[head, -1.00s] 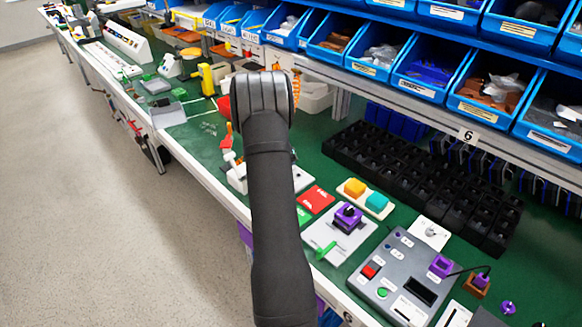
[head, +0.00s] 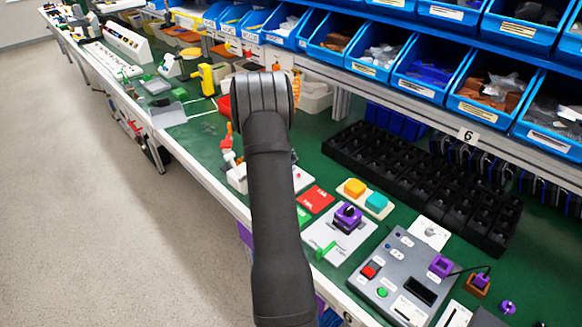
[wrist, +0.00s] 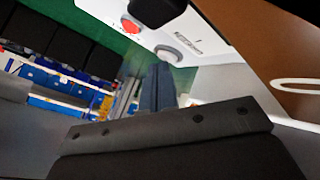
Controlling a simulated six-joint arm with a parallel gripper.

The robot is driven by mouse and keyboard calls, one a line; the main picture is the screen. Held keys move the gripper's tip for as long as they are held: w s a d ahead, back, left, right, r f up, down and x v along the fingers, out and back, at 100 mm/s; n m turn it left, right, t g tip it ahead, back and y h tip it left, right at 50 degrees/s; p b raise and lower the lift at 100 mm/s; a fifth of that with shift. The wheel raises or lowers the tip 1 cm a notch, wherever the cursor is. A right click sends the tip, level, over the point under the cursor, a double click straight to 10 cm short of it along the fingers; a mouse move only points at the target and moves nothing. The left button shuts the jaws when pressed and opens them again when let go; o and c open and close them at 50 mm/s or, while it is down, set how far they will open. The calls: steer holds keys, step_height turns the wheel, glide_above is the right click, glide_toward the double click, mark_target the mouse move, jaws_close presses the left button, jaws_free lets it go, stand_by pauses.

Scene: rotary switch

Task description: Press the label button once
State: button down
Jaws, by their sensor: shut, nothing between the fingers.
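In the wrist view a white panel (wrist: 213,38) fills the upper middle. It bears a red round button (wrist: 131,24), a grey round button (wrist: 170,54) and a small printed label (wrist: 188,44) too blurred to read. I cannot tell which one is the label button. My gripper (wrist: 157,72) is shut and empty, its narrow fingers pointing up the picture towards the panel near the grey button. I cannot tell whether they touch it. In the head view my arm hides the gripper and most of a white device (head: 302,181) with a red button.
A black rounded part (wrist: 156,10) sits at the panel's top edge in the wrist view. Blue bins (head: 424,68) line the shelf behind.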

steer(key=shift+s+r, duration=0.2)
steer(key=shift+r, duration=0.15)
steer(key=shift+r, duration=2.6)
steer(key=shift+f, duration=0.65)
steer(key=shift+w+r, duration=0.2)
steer(key=shift+s+r, duration=0.1)
steer(key=shift+r, duration=2.55)
